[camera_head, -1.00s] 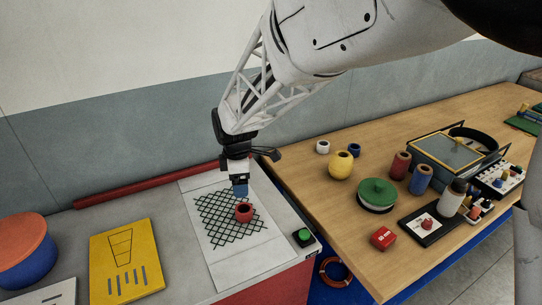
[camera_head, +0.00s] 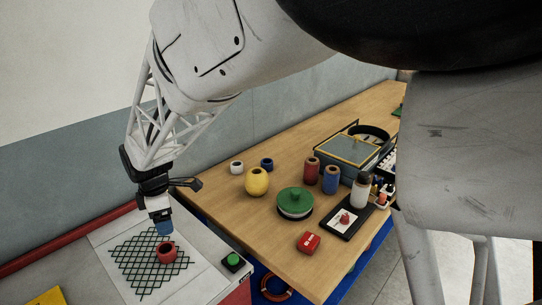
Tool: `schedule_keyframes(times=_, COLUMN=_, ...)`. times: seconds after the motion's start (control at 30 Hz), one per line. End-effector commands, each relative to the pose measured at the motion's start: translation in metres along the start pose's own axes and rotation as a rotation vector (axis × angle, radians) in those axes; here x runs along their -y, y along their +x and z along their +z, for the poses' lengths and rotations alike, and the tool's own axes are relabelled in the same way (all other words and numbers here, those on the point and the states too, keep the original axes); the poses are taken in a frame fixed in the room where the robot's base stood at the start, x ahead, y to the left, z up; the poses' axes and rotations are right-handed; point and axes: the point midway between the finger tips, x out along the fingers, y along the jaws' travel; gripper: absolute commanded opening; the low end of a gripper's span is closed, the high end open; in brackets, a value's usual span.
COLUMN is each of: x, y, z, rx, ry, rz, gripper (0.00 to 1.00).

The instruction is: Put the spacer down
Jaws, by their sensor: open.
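A short red ring-shaped piece with a dark hole, which I take to be the spacer (camera_head: 167,253), stands upright on the green net (camera_head: 140,268) on a white sheet. My gripper (camera_head: 164,229), with blue at its tip, is just above and behind the spacer in the picture. It is open, and the spacer is not between its fingers. The gap between the fingers is too small to make out, and I cannot tell whether the tip touches the spacer's rim.
A green button (camera_head: 233,259) sits right of the sheet (camera_head: 205,262). The wooden table (camera_head: 245,215) on the right holds a yellow pot (camera_head: 257,182), a green-lidded round container (camera_head: 295,203), a red box (camera_head: 308,243) and a black tray (camera_head: 340,228). A red bar (camera_head: 60,243) runs along the wall.

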Motion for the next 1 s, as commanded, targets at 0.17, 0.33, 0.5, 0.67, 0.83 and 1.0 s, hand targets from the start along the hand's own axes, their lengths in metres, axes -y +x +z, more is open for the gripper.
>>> schedule_keyframes(times=0.17, x=0.019, y=-0.030, z=0.049, rx=-0.008, ry=0.170, rz=0.026, gripper=0.82)
schedule_keyframes(times=0.33, x=0.049, y=-0.058, z=0.107, rx=-0.017, ry=0.396, rz=0.051, gripper=0.82)
schedule_keyframes(times=0.5, x=0.088, y=-0.081, z=0.161, rx=-0.027, ry=0.631, rz=0.076, gripper=0.82)
schedule_keyframes(times=0.67, x=0.129, y=-0.097, z=0.205, rx=-0.039, ry=0.852, rz=0.099, gripper=0.82)
schedule_keyframes(times=0.83, x=0.177, y=-0.111, z=0.244, rx=-0.054, ry=1.085, rz=0.124, gripper=0.82)
schedule_keyframes(times=1.0, x=0.228, y=-0.119, z=0.275, rx=-0.071, ry=1.319, rz=0.151, gripper=0.82)
